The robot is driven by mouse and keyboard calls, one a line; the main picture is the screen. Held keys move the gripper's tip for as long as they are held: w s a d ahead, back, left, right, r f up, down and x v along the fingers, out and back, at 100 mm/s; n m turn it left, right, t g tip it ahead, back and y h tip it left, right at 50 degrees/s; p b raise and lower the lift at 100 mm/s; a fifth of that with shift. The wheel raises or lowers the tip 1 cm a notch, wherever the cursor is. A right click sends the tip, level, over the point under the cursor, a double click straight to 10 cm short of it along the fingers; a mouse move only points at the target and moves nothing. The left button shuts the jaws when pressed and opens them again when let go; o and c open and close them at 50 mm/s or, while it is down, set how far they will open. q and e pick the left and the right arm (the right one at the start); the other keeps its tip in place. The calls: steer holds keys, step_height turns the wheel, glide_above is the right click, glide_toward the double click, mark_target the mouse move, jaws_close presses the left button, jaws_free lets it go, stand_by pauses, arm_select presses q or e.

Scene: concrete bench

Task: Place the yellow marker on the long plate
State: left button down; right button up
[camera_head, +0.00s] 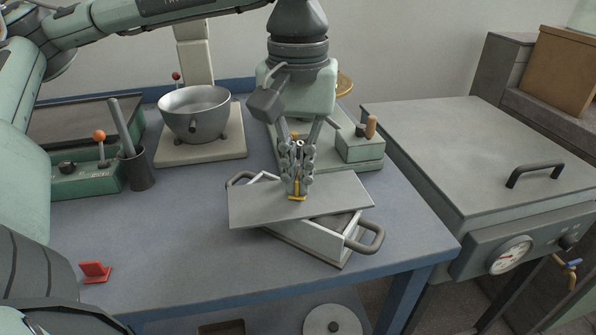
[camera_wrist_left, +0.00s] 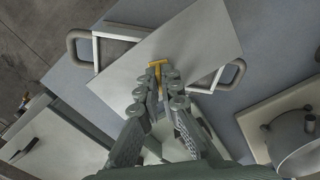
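The yellow marker (camera_head: 297,196) is a small angled piece with its foot low, just over or touching the long plate; I cannot tell which. In the left wrist view the marker (camera_wrist_left: 157,64) shows between my fingertips. The long plate (camera_head: 250,206) is a flat grey sheet lying across an open-topped metal box (camera_head: 309,238) with looped handles. It also shows in the left wrist view (camera_wrist_left: 205,32). My left gripper (camera_head: 298,181) points down over the plate's middle, its fingers closed on the marker's upright part. My right gripper is out of view.
A red marker (camera_head: 95,271) stands on the blue bench at the front left. A metal bowl on a scale (camera_head: 195,112), a dark cup (camera_head: 137,168) and a green device (camera_head: 360,150) stand behind. A grey lidded unit (camera_head: 450,135) is at right.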

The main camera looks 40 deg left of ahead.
mark_target(298, 176)
arm_select(q)
steer(key=shift+f, duration=0.1)
steer(key=shift+f, duration=0.1)
steer(key=c, duration=2.2)
jaws_free()
steer(key=o, duration=0.5)
steer(key=shift+r, duration=0.25)
step_height(298, 176, up, 12)
steer(key=shift+f, duration=0.1)
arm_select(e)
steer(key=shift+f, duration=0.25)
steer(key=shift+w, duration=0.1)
